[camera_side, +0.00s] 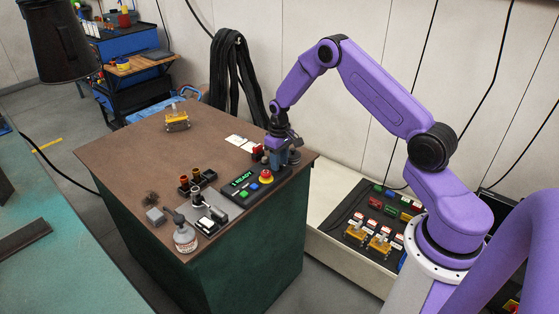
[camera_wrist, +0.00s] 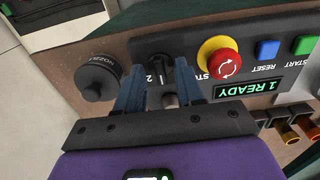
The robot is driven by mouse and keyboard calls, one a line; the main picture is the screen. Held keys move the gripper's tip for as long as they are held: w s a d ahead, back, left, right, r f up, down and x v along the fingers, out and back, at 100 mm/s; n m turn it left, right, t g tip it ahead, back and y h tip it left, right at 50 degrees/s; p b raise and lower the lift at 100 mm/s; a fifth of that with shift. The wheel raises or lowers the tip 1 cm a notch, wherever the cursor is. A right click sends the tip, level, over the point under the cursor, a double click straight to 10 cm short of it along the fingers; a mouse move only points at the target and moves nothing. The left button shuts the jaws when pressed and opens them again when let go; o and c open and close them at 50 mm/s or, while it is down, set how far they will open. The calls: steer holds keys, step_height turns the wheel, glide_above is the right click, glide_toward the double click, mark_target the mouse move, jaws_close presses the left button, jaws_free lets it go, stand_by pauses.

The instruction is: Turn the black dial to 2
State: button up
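A black dial (camera_wrist: 161,68) with a pale pointer line sits on the dark control panel (camera_side: 240,186). A "2" is printed just left of it in the wrist view, and other markings beside it are partly covered. My gripper (camera_wrist: 159,72) points at the panel with its blue fingers on either side of the dial. The fingers look apart, with a gap around the dial; I cannot tell whether either touches it. In the side view my gripper (camera_side: 283,152) is at the panel's far right end and hides the dial. The panel's display (camera_wrist: 246,89) reads "1 READY".
A red mushroom button (camera_wrist: 224,63) on a yellow collar sits close beside the right finger. Blue (camera_wrist: 267,49) and green (camera_wrist: 304,45) buttons lie beyond it. A round black NOZZLE knob (camera_wrist: 98,78) is left of the fingers. Several small parts stand on the bench (camera_side: 130,160).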

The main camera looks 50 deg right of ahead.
jaws_close()
steer(key=shift+m, duration=0.3)
steer(key=m, duration=0.4)
steer(key=shift+m, duration=2)
jaws_free()
